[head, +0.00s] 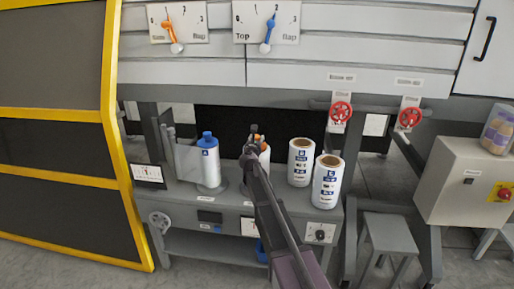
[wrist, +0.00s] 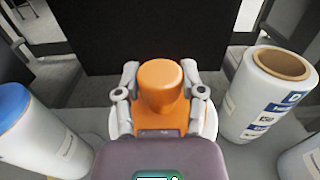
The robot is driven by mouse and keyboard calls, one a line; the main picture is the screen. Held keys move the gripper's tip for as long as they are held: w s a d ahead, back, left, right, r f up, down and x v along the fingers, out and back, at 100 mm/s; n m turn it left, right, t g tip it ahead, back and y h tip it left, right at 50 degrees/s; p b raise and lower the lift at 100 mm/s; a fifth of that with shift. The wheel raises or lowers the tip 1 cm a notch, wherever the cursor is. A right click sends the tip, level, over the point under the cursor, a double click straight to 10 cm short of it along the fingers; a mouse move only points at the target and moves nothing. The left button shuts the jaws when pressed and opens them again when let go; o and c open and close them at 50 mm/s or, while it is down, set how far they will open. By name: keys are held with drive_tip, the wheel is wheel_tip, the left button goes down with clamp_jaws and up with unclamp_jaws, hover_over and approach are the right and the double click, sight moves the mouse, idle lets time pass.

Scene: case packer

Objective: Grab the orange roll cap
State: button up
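The orange roll cap (wrist: 161,88) shows in the middle of the wrist view, a round knob above a wider orange base. It sits on top of a white roll, which shows beside the base and is mostly hidden by my gripper. In the head view only a little of the orange cap (head: 264,147) shows beside my gripper (head: 254,138). In the wrist view the two fingers of my gripper (wrist: 160,72) stand on either side of the cap, spread apart. A narrow gap seems to show between the fingers and the knob; contact lower down cannot be made out.
A roll with a blue cap (head: 207,137) stands left of my gripper. Two uncapped white rolls, one at the back (head: 301,162) and one in front (head: 327,182), stand to the right. Red handwheels (head: 341,111) and a grey stool (head: 391,235) are further right.

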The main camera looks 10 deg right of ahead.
clamp_jaws()
drive_tip(key=shift+r, duration=0.15)
wheel_tip(320, 180, up, 3)
drive_tip(key=p, duration=0.3)
drive_tip(key=shift+f, duration=0.2)
drive_tip(key=s+r+p, duration=0.2)
drive_tip(key=s, duration=1.4)
drive_tip(key=shift+a, duration=0.45)
